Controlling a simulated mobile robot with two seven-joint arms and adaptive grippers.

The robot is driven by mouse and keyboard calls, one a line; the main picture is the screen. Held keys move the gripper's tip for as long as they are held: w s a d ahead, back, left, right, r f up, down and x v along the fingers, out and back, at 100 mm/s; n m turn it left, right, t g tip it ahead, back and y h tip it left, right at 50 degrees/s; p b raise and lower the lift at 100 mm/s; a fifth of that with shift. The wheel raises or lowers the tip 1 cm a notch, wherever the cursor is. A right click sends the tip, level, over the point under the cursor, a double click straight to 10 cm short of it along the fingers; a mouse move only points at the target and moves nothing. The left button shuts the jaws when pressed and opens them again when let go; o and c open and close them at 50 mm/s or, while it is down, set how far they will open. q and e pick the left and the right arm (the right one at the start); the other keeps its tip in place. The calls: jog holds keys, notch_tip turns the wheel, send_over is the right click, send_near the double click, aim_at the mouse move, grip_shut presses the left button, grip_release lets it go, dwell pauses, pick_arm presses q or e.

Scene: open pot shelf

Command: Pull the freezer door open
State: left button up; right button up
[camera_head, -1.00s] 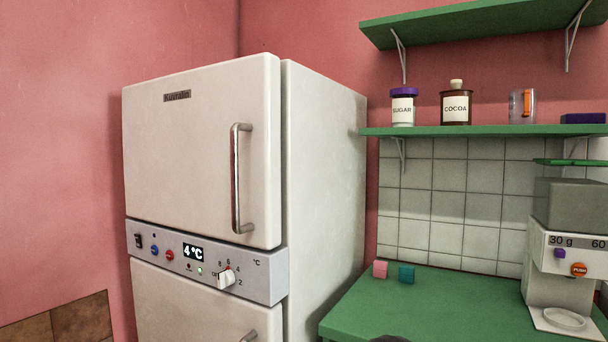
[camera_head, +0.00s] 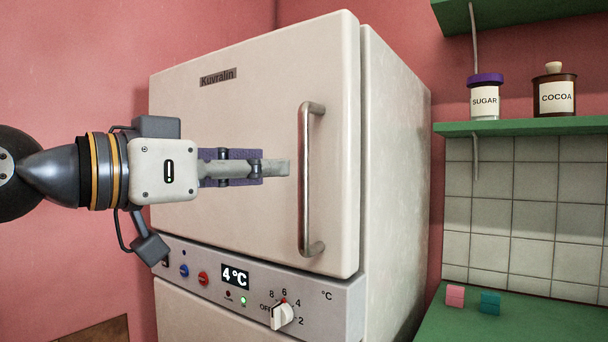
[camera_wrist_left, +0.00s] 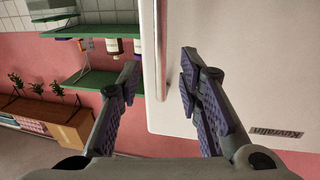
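The freezer door (camera_head: 260,110) is the white upper door of a tall appliance, and it is shut. Its upright metal handle (camera_head: 305,185) is near the door's right edge. My left gripper (camera_head: 286,168) reaches in from the left in front of the door, its fingertips just left of the handle in the picture. In the left wrist view my left gripper (camera_wrist_left: 160,72) has its two fingers wide apart. A thin upright grey bar, apparently the handle (camera_wrist_left: 160,45), shows between and beyond the fingertips. No contact is visible. My right gripper is not in view.
A control panel (camera_head: 235,275) with a dial and a 4°C display sits below the door. To the right are a green counter (camera_head: 530,320) with pink and teal cubes and a green shelf (camera_head: 520,127) with sugar and cocoa jars.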

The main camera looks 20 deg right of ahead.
aim_at(299, 167)
pick_arm(q)
jog(key=x, duration=0.8)
jog(key=shift+d, duration=0.1)
grip_shut()
